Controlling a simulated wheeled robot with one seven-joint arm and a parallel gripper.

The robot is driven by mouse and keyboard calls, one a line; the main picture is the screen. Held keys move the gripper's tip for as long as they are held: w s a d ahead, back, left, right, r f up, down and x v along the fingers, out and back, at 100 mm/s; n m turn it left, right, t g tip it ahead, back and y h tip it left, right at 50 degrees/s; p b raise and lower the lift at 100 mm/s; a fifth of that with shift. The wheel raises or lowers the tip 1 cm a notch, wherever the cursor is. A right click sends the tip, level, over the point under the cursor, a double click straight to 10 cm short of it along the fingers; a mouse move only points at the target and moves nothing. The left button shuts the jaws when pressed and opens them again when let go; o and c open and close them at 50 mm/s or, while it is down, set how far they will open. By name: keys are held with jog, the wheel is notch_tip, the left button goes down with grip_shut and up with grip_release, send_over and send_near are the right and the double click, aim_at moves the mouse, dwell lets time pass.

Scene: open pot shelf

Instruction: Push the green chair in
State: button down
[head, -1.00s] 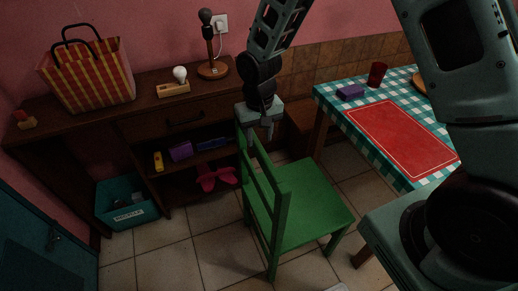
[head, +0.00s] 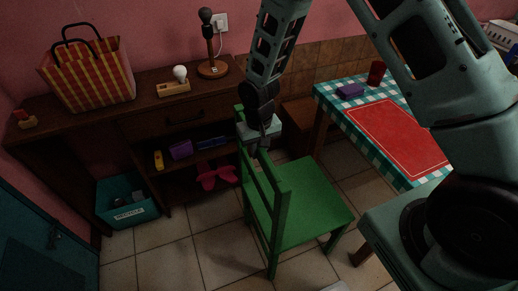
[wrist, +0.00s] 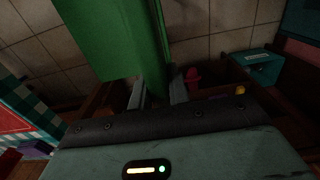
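The green chair (head: 305,203) stands on the tiled floor in the head view, left of the table and apart from it, with its seat towards the table. My gripper (head: 257,152) is low at the top of the chair's back, near its far post. In the wrist view, the green chair (wrist: 105,38) fills the upper left, and its post runs down towards my gripper (wrist: 159,92). The two fingers are apart, with the green post close to the gap. I cannot tell whether they touch it. The table (head: 379,167) has a green checked cloth and a red mat.
A dark wooden sideboard (head: 140,112) stands along the wall to the left, holding a striped bag (head: 87,75) and a lamp (head: 209,45). A teal recycling box (head: 127,203) is on the floor. Bare tiles lie left of the chair; a brown bench (head: 297,120) is behind.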

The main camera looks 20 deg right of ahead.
jog(key=d+p, duration=0.1)
jog(key=d, duration=1.9)
jog(key=shift+p, duration=0.3)
jog(key=shift+d, duration=0.15)
jog(key=c, duration=1.3)
grip_release()
jog(key=shift+d, duration=0.1)
notch_tip(320, 180, up, 18)
jog(key=shift+f+b, duration=0.25)
jog(key=shift+b, duration=0.35)
